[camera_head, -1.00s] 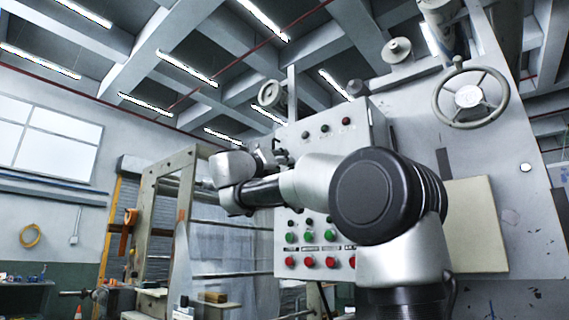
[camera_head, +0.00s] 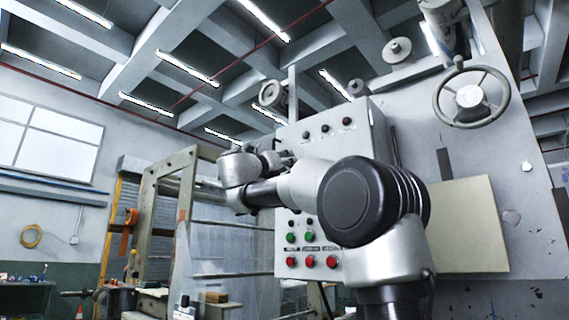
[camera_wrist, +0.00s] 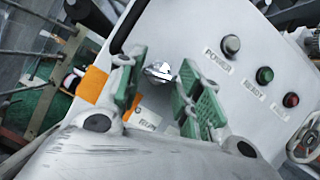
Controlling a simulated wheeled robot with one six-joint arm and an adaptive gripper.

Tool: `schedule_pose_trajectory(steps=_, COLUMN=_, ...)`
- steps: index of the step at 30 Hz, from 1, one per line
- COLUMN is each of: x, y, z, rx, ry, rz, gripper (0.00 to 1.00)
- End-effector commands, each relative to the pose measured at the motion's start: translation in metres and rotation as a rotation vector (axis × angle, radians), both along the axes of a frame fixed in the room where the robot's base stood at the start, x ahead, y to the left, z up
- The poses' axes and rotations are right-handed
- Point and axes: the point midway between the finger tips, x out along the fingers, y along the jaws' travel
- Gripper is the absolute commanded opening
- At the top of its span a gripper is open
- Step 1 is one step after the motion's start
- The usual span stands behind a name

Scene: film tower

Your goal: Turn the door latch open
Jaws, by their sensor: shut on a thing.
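The door latch (camera_wrist: 160,70) is a small shiny silver piece on the face of a light grey control cabinet (camera_wrist: 185,30). In the wrist view, my gripper (camera_wrist: 158,74) has its two green-padded fingers on either side of the latch and is shut on it. The latch is partly hidden, so its exact angle is unclear. In the head view, the cabinet (camera_head: 336,146) stands beyond my arm, with my wrist at its left edge. The latch and fingertips cannot be made out there.
An orange tag (camera_wrist: 92,85) shows left of the fingers. Green and red buttons (camera_head: 311,261) sit low on the cabinet. A handwheel (camera_head: 470,97) is at upper right.

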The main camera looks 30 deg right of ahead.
Motion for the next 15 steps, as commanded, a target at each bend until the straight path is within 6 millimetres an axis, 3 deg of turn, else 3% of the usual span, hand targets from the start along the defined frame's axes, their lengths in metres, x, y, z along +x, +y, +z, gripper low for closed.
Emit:
schedule_pose_trajectory(steps=7, x=0.0031, y=0.0009, z=-0.0010, rx=0.095, ry=-0.262, rz=0.000, gripper=0.12)
schedule_pose_trajectory(steps=15, x=0.0027, y=0.0009, z=-0.0008, rx=0.112, ry=-0.307, rz=0.000, gripper=0.12)
